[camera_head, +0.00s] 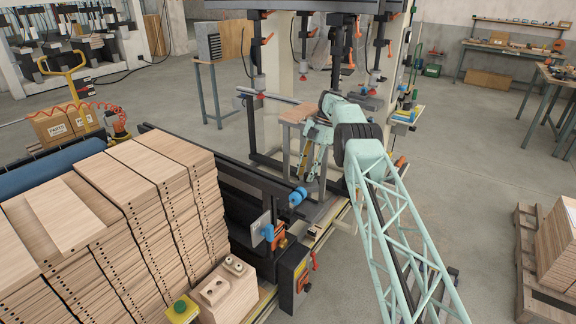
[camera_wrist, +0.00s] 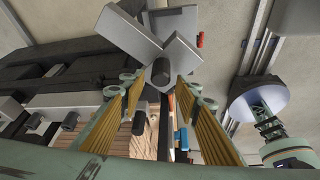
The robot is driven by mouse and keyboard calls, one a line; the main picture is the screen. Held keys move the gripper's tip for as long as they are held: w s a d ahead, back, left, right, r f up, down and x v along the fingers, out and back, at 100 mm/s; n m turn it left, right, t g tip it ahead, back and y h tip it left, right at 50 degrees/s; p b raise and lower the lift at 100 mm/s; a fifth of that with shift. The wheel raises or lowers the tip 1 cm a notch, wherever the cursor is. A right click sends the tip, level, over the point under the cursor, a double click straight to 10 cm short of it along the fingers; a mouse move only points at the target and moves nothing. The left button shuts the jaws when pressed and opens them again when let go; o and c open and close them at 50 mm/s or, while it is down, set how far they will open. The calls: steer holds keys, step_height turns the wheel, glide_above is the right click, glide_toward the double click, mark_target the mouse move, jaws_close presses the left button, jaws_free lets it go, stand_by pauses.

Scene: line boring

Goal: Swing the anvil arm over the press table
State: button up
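My gripper (camera_head: 311,148) is at the machine stand in the head view, pointing down beside its metal frame. In the wrist view its two yellow-padded fingers (camera_wrist: 158,88) are spread apart. A dark round knob end (camera_wrist: 160,72) shows between the fingertips, with grey flat bars (camera_wrist: 180,35) crossing just beyond it. This looks like the anvil arm, but I cannot be sure. I cannot tell whether the fingers touch the knob. A small wood-coloured top (camera_head: 299,113) stands behind my gripper and may be the press table. My gripper and arm hide part of this area.
Tall stacks of drilled wooden boards (camera_head: 150,190) stand at the left, by a dark rail. A control box (camera_head: 293,275) is in front of the stand. Upright press columns (camera_head: 277,85) rise behind my gripper.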

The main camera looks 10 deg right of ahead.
steer(key=shift+s+r, duration=0.3)
steer(key=shift+r, duration=0.4)
steer(key=shift+s+r, duration=0.35)
steer(key=shift+r, duration=0.35)
steer(key=shift+s+r, duration=0.3)
steer(key=shift+r, duration=0.4)
